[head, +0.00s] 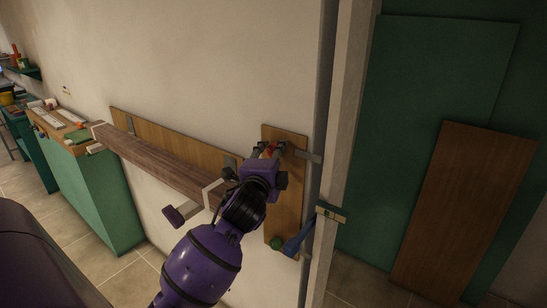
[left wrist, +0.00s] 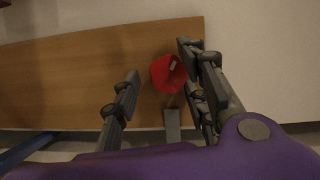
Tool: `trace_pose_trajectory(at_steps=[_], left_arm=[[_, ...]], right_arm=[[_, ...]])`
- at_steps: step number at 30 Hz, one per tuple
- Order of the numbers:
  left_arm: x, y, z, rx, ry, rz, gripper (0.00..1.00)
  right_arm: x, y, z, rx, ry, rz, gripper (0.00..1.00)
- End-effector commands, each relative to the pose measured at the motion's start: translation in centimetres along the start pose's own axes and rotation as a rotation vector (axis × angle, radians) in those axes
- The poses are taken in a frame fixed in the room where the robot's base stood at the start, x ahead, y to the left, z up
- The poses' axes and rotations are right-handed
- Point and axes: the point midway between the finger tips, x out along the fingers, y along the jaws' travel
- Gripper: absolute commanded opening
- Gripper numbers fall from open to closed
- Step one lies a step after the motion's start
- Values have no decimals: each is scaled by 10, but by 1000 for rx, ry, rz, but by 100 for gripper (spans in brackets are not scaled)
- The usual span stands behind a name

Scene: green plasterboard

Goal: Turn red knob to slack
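The red knob (head: 270,149) is mounted near the top of an upright wooden board (head: 290,178) on the wall. My left gripper (head: 268,151) reaches up to it, with a finger on each side. In the left wrist view the red knob (left wrist: 164,75) has a small pale mark on its face. The left gripper (left wrist: 159,62) is open there, with the knob between its fingers. The knob is close to the right-hand finger, and a clear gap separates it from the left-hand one. I cannot tell whether a finger touches it. My right gripper is not in view.
A green knob (head: 275,242) and a blue handle (head: 293,246) sit low on the same board. A wooden beam (head: 160,165) and a purple handle (head: 176,216) are left of my arm. A pale post (head: 343,120) stands close on the right. Green panels (head: 430,80) lean beyond it.

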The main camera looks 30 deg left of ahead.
Motion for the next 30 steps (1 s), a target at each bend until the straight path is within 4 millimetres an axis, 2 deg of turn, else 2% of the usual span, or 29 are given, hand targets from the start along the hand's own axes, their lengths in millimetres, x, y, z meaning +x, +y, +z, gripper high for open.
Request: trace_pose_trajectory(at_steps=[7, 11, 24, 30], left_arm=[[-1, -2, 0, 0, 1, -4, 39], [-11, -1, 0, 1, 1, -3, 39], [-98, 0, 0, -1, 1, -1, 39], [-118, 0, 0, 0, 0, 0, 39]], right_arm=[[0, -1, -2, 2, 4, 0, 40], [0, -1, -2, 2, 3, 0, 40], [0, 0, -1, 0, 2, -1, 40], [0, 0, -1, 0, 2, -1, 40]])
